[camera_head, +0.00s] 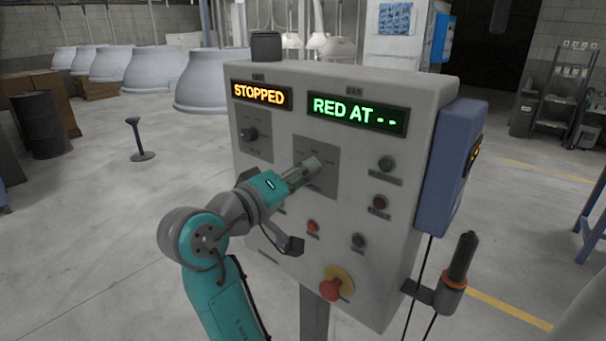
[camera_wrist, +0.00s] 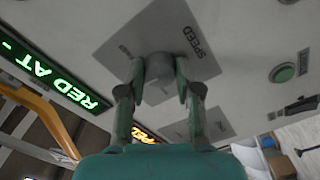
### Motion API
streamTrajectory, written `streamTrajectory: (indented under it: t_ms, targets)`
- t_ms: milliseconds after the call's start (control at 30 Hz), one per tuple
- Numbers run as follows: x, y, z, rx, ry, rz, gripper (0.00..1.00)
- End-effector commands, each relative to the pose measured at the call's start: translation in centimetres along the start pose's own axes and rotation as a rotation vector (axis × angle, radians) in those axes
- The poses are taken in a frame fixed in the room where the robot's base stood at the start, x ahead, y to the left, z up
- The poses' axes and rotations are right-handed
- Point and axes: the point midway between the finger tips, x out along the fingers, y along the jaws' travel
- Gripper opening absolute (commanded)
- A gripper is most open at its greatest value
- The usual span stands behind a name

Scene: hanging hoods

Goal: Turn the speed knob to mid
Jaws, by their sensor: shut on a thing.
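The speed knob (camera_wrist: 159,68) is a grey knob on a darker grey plate marked SPEED (camera_wrist: 120,40) in the wrist view. My gripper (camera_wrist: 160,72) is shut on the knob, one finger on each side. In the head view my gripper (camera_head: 314,168) reaches the middle plate (camera_head: 328,152) of the grey control panel (camera_head: 300,100) and hides the knob. I cannot tell which mark the knob points to. The small words on the plate are too blurred to read.
An orange display (camera_head: 259,95) reads STOPPED and a green one (camera_head: 357,113) reads RED AT - -. A second dark knob (camera_head: 249,133) is at the left. Several buttons, including a red mushroom button (camera_head: 331,289), surround my arm. A blue box (camera_head: 452,165) hangs on the right side.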

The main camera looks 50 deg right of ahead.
Motion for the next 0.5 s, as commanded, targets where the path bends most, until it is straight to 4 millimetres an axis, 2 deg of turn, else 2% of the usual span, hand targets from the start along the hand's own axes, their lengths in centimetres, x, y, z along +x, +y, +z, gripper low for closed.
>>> streamTrajectory:
  t_ms: [500]
  targets:
    - [-0.02, -0.07, -0.03, -0.066, 0.001, -0.002, 0.0]
